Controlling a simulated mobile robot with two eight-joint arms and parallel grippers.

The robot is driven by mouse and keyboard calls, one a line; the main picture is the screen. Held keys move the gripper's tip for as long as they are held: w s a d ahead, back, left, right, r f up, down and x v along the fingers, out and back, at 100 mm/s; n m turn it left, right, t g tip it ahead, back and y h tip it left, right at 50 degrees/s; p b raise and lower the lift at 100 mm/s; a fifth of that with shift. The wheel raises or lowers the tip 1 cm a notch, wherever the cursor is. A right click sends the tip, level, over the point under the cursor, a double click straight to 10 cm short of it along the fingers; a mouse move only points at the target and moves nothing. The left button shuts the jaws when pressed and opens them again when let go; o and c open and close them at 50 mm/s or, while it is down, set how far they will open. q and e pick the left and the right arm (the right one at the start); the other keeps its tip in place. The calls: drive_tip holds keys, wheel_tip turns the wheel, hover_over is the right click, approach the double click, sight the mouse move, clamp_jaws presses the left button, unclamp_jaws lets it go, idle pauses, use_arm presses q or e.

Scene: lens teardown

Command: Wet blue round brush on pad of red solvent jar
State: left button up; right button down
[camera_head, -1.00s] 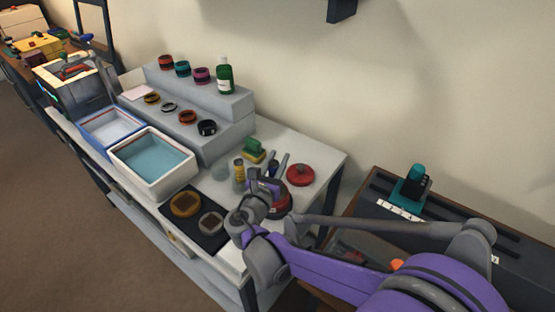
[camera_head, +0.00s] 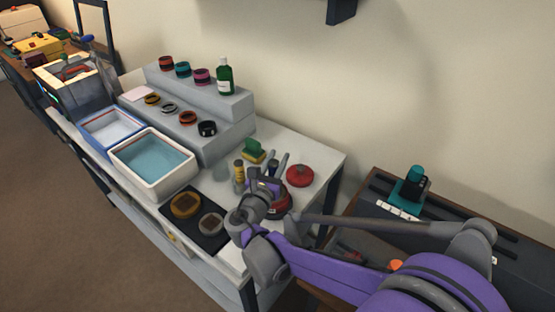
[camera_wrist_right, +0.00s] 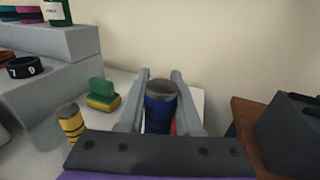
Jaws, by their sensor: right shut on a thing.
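My right gripper (camera_head: 278,165) is over the front right of the white table, and its two grey fingers are shut on the blue round brush (camera_wrist_right: 160,110). In the right wrist view the brush stands upright between the fingers, with its grey end up; its lower end is hidden. A dark red round jar (camera_head: 284,208), probably the solvent jar, is largely hidden below my wrist. I cannot tell whether the brush touches its pad. A red lid-like disc with a knob (camera_head: 299,175) lies to the right. My left gripper is not in view.
A green and yellow block (camera_head: 254,151) is behind. A black mat (camera_head: 207,243) with two rings, a water tub (camera_head: 190,184) and a grey stepped rack (camera_head: 214,141) are to the left.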

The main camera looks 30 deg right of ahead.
wheel_tip(320, 180, up, 6)
drive_tip(key=p, duration=0.4)
drive_tip(key=shift+r, duration=0.15)
idle(0.7)
